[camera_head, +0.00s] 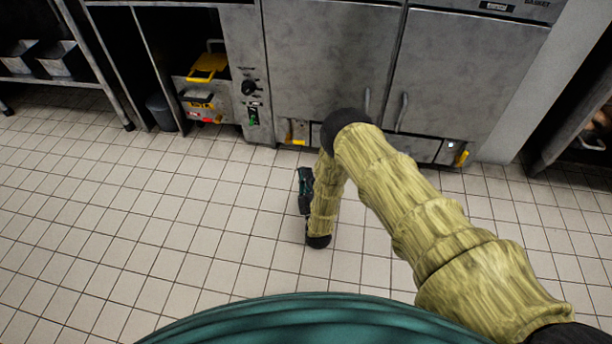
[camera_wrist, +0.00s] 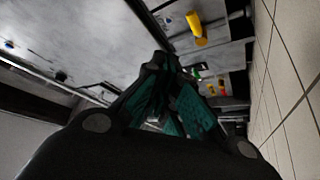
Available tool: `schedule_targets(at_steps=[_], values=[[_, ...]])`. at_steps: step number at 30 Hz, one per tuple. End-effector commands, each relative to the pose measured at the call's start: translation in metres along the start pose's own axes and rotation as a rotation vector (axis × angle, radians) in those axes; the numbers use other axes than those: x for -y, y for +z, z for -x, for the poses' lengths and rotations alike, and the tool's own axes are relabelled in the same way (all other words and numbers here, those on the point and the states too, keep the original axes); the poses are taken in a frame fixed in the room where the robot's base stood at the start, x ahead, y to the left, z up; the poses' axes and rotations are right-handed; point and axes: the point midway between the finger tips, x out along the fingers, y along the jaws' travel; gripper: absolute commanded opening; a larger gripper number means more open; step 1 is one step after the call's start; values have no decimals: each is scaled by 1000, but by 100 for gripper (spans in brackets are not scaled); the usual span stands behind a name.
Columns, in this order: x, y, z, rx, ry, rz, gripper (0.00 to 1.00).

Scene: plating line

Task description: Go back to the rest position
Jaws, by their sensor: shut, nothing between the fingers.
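My gripper (camera_head: 305,190) hangs low over the tiled floor in the head view, at the end of my bent, yellow-sleeved arm. It is dark with green parts, and it is partly hidden behind my forearm there. In the wrist view my gripper (camera_wrist: 165,62) shows its green fingers closed together at the tips, with nothing between them. It is apart from the grey cabinets in the head view.
Grey metal cabinets (camera_head: 330,60) with door handles stand along the back. An open bay holds yellow equipment (camera_head: 207,68). A shelf with metal bins (camera_head: 62,60) is at the left, and another shelf (camera_head: 585,130) at the right. The tiled floor (camera_head: 120,210) is clear.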

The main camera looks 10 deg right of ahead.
Motion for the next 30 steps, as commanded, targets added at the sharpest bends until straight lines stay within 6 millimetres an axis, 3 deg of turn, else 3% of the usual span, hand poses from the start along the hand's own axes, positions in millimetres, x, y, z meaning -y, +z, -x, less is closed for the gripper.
schedule_targets(at_steps=[23, 30], values=[[-3, 0, 6, 17, -21, -9, 0], [-12, 19, 33, 198, -209, -110, 0]])
